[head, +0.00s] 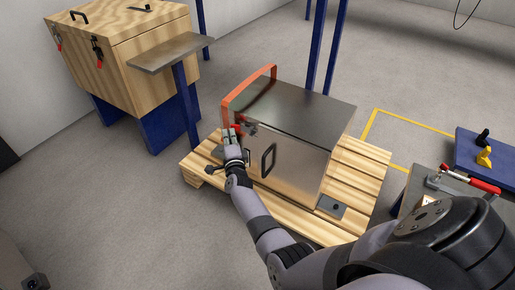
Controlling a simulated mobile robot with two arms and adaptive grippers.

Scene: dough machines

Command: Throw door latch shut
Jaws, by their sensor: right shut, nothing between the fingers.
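A steel box (300,108) with a front door (295,172) stands on a wooden pallet. The door carries a dark pull handle (268,159) and looks closed against the frame, though its left edge is partly hidden. A small latch with a red part (238,127) sits at the door's upper left. My right gripper (230,132) is shut and empty, its fingertips right at the latch. I cannot tell whether they touch it. The gripper hides part of the latch, so its exact position is unclear. My left gripper is not in view.
An orange bar handle (247,88) arches over the box's left side. The wooden pallet (365,163) extends around the box. A wooden chest (110,60) with red-handled clamps stands at the upper left behind a blue post with a plate (160,52). A blue table (485,155) is at the right.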

